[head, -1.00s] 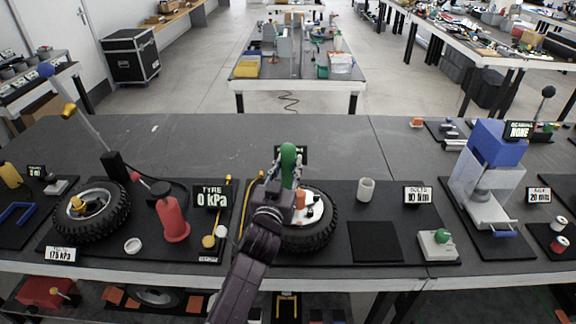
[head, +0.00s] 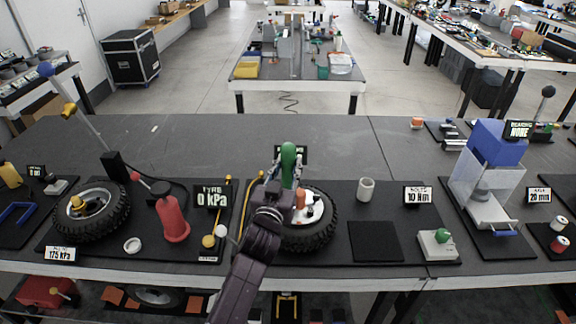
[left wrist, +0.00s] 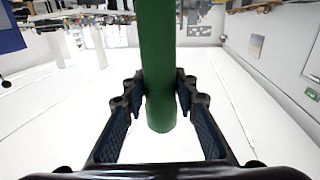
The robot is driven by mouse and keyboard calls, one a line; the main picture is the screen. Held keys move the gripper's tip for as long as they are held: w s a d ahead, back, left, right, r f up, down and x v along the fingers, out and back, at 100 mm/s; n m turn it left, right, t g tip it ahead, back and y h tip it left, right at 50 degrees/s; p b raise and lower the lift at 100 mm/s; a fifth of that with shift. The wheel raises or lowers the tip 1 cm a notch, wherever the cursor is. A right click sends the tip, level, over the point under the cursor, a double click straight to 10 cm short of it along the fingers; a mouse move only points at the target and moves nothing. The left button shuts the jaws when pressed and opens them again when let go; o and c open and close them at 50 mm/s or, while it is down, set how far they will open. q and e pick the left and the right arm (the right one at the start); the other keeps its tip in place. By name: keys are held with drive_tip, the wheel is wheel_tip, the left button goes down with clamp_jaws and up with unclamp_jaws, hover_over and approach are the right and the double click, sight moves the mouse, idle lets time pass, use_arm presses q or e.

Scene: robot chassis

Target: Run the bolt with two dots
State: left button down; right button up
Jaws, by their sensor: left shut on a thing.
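My left gripper (head: 288,176) is shut on a green rounded tool (head: 288,155) above the wheel on the right-hand mat. In the left wrist view the green tool (left wrist: 158,80) stands between the two fingers (left wrist: 160,100). The wheel (head: 318,234) has a black tyre and a white hub with an orange piece (head: 300,199) and dark spots on it. My arm and gripper hide the left part of the wheel. No dots on the bolts can be made out. My right gripper is not in view.
A "10 Nm" sign (head: 417,196), a white cup (head: 366,190), a black square pad (head: 375,242) and a green-button box (head: 439,242) lie to the right. Another wheel (head: 91,213), a red bottle-shaped object (head: 172,216) and a "TYRE 0 kPa" sign (head: 212,196) are at left.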

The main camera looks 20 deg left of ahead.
sight(286, 153)
use_arm(q)
drive_tip(key=shift+p, duration=0.4)
wheel_tip(286, 153, up, 6)
drive_tip(key=p, duration=0.4)
drive_tip(key=shift+f, duration=0.25)
drive_tip(key=shift+w+f, duration=0.1)
